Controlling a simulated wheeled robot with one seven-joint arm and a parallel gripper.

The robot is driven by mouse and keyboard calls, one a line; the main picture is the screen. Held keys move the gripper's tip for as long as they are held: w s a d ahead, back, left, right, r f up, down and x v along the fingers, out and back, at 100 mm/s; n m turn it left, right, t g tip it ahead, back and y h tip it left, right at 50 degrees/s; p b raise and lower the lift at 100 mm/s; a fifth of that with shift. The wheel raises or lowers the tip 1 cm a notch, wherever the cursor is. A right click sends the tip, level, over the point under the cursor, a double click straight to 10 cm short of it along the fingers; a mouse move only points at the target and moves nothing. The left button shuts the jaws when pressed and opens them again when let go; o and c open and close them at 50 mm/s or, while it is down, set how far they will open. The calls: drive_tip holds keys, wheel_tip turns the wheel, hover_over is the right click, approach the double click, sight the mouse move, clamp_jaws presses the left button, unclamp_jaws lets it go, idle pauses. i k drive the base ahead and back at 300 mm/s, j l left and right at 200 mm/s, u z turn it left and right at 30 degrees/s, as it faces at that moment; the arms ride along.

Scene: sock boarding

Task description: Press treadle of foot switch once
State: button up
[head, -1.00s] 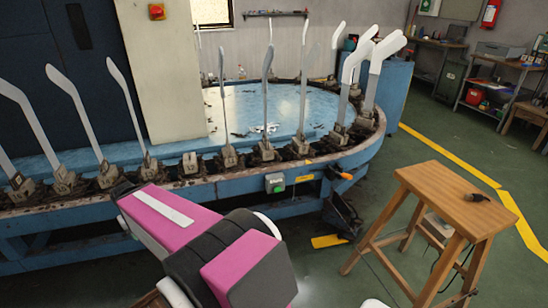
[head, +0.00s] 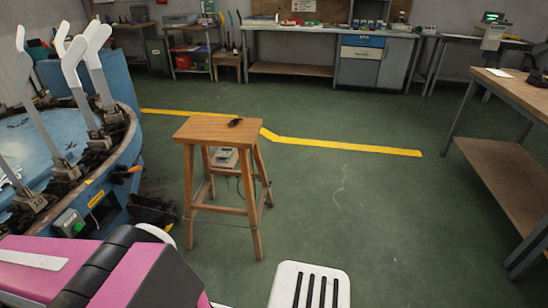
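A small pale grey box with a cable (head: 225,158) shows between the legs of the wooden stool. It may be the foot switch, but the stool partly hides it and I cannot make out a treadle. A dark object (head: 152,210) with a yellow piece by it lies on the floor beside the blue machine, and I cannot tell what it is. My pink and black arm crosses the lower left of the head view. My gripper is not in view, so its fingers cannot be seen.
The wooden stool (head: 217,130) stands in the middle left with a small dark item on top. The blue machine (head: 115,205) with upright sock boards is at left. A workbench (head: 507,170) stands at right. Green floor (head: 360,210) between stool and workbench is clear.

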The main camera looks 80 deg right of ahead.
sight(225, 154)
drive_tip(key=z, duration=2)
drive_tip(key=i+z, duration=0.4)
drive_tip(key=k+z, duration=0.1)
drive_tip(key=k, duration=0.3)
drive_tip(key=z, duration=1.25)
drive_tip(key=l, duration=0.25)
drive_tip(key=i+l, duration=0.15)
drive_tip(key=l, duration=0.1)
